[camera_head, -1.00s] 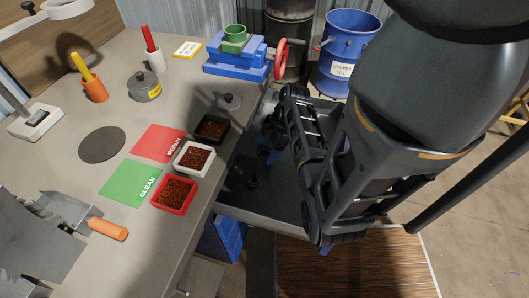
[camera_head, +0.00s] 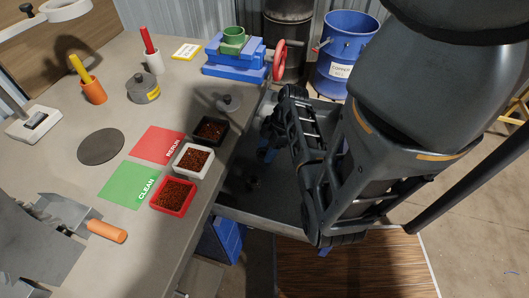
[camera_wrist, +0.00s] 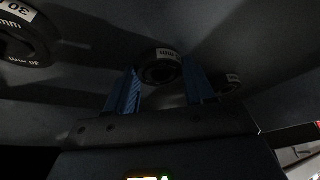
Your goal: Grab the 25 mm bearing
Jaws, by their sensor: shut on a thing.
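In the wrist view, my gripper (camera_wrist: 163,74) has its two blue fingers on either side of a small dark bearing (camera_wrist: 160,68) and is shut on it. This bearing has a pale label whose size digits I cannot read. A larger bearing marked 30 mm (camera_wrist: 22,38) lies to the left, apart from the fingers.
Black, white and red (camera_head: 174,196) bins of copper-coloured scrap stand along the bench edge. A blue vise (camera_head: 235,57) and blue bucket (camera_head: 343,52) stand behind.

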